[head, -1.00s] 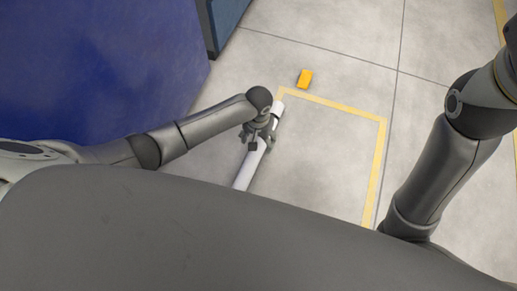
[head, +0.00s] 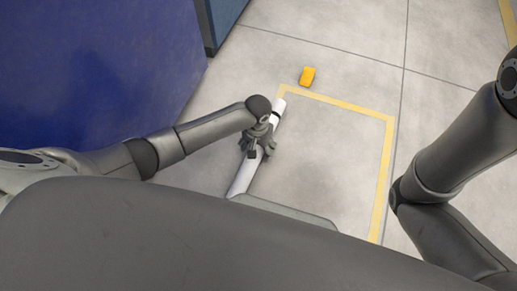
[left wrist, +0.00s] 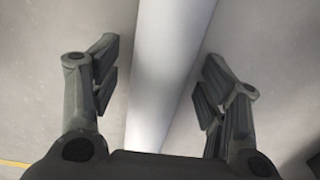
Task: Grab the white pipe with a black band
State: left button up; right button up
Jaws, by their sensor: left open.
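The white pipe (head: 244,176) lies slanted on the floor in the head view, its far end at the top right. A black band (head: 276,114) shows near that far end, just beyond my left gripper. My left gripper (head: 254,152) is over the pipe, pointing down at it. In the left wrist view the pipe (left wrist: 165,75) runs between the two fingers of my left gripper (left wrist: 160,85), with a gap on each side. The gripper is open and holds nothing. The near end of the pipe is hidden behind my body. My right gripper is out of view.
A yellow tape outline (head: 388,160) marks the floor right of the pipe. A small orange block (head: 308,76) lies beyond its far corner. A large blue panel (head: 95,70) stands at the left. The floor inside the outline is clear.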

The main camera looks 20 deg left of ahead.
pick_arm(q)
jog(key=c, duration=1.3)
jog(key=shift+r, duration=0.1)
